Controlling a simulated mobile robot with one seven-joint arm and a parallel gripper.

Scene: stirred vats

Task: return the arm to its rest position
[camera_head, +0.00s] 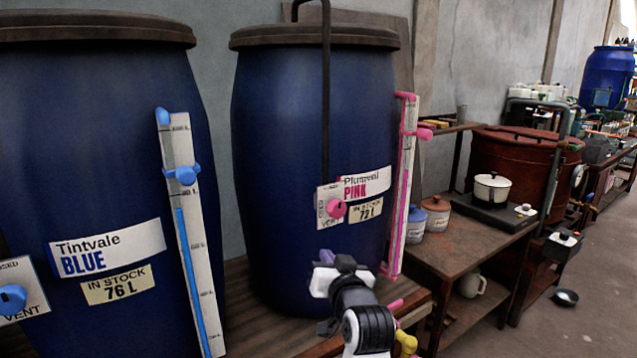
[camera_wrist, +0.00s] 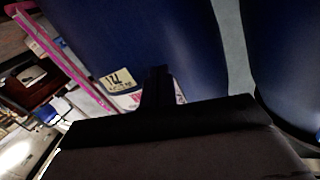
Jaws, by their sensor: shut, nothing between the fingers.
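My gripper (camera_head: 341,265) is in front of the lower part of the blue vat labelled Plumveil PINK (camera_head: 285,150) in the head view. In the wrist view the dark fingers of my gripper (camera_wrist: 158,82) are together and hold nothing. Behind them the wrist view shows the blue vat wall (camera_wrist: 135,40), its stock label (camera_wrist: 118,80) and a pink-edged gauge (camera_wrist: 65,50). My arm comes up from the bottom of the head view. I cannot tell the exact gap between the fingers and the vat.
The Tintvale BLUE vat (camera_head: 100,190), with its gauge (camera_head: 195,240), stands at the left. A wooden bench (camera_head: 465,245) carries jars (camera_head: 435,214) and a hotplate (camera_head: 495,214) with a white pot (camera_head: 492,188).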

